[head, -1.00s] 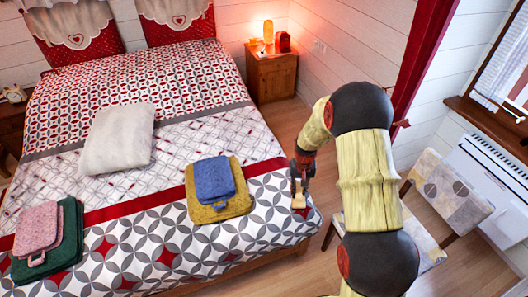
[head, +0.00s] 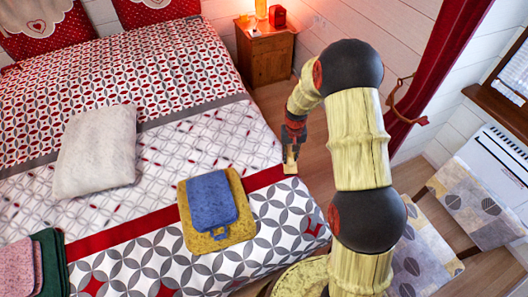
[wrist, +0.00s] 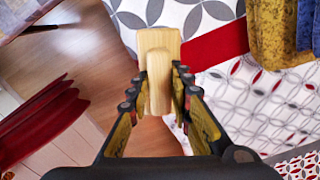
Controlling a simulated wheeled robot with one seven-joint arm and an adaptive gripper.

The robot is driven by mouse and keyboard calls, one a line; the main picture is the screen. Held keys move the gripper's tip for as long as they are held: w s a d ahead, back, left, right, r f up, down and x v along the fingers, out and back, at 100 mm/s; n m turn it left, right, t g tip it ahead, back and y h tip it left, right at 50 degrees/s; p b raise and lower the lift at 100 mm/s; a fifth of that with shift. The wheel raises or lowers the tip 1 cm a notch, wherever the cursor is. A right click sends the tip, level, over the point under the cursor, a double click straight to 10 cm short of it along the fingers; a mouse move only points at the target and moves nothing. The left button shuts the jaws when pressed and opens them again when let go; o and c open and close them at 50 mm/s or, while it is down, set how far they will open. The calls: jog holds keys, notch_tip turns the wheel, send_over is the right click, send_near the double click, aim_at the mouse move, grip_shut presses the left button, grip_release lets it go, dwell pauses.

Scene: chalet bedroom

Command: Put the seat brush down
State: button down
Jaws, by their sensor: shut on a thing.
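The seat brush (wrist: 158,80) is a pale wooden piece held between the fingers of my gripper (wrist: 160,95) in the wrist view. In the head view the brush (head: 290,168) shows small below my gripper (head: 291,150). My gripper is shut on it, by the right edge of the bed (head: 275,219). In the wrist view the bedspread's corner and the wooden floor lie below the brush. I cannot tell whether the brush touches the bed. Its bristles cannot be made out.
A blue folded towel (head: 212,198) lies on a yellow towel (head: 190,236) on the bed. A white pillow (head: 96,150) lies farther left. A chair (head: 470,210) stands at right. A wooden nightstand (head: 266,60) with a lamp stands behind. The patterned bedspread right of the towels is clear.

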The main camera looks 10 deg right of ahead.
jog(key=w+a+f+b, duration=0.1)
jog(key=w+a+f, duration=0.1)
jog(key=w+f, duration=0.1)
jog(key=w+a+f+b, duration=0.2)
jog(key=w+f, duration=0.1)
jog(key=w, duration=0.2)
jog(key=w+a+f+b, duration=0.1)
jog(key=w+a+f, duration=0.1)
jog(key=w+f, duration=0.2)
jog(key=shift+w+a, duration=0.1)
jog(key=shift+a, duration=0.3)
jog(key=shift+f+b, duration=0.85)
jog(key=shift+f, duration=0.6)
jog(key=shift+f, duration=0.15)
jog(key=c, duration=1.6)
grip_release()
jog(key=shift+c, duration=0.2)
